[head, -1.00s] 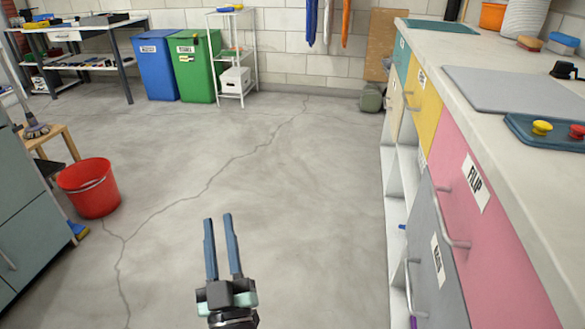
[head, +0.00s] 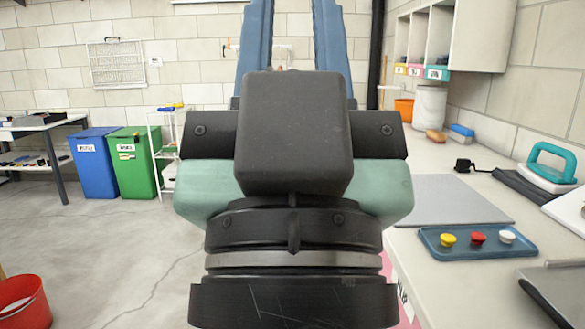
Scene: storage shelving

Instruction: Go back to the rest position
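My gripper (head: 292,45) fills the middle of the head view, close to the camera and pointing up. Its two blue fingers stand apart with a clear gap, and only wall and small background items show between them. It looks open and empty. The fingertips run past the top edge of the picture. The gripper body hides the middle of the room and part of the counter's left edge.
The counter (head: 440,265) on the right bears a blue tray (head: 475,252) with coloured knobs and a teal-handled iron (head: 551,165). A blue bin (head: 97,165), a green bin (head: 133,165) and a white rack (head: 160,150) stand at the back left. A red bucket (head: 24,303) sits lower left. Floor between is clear.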

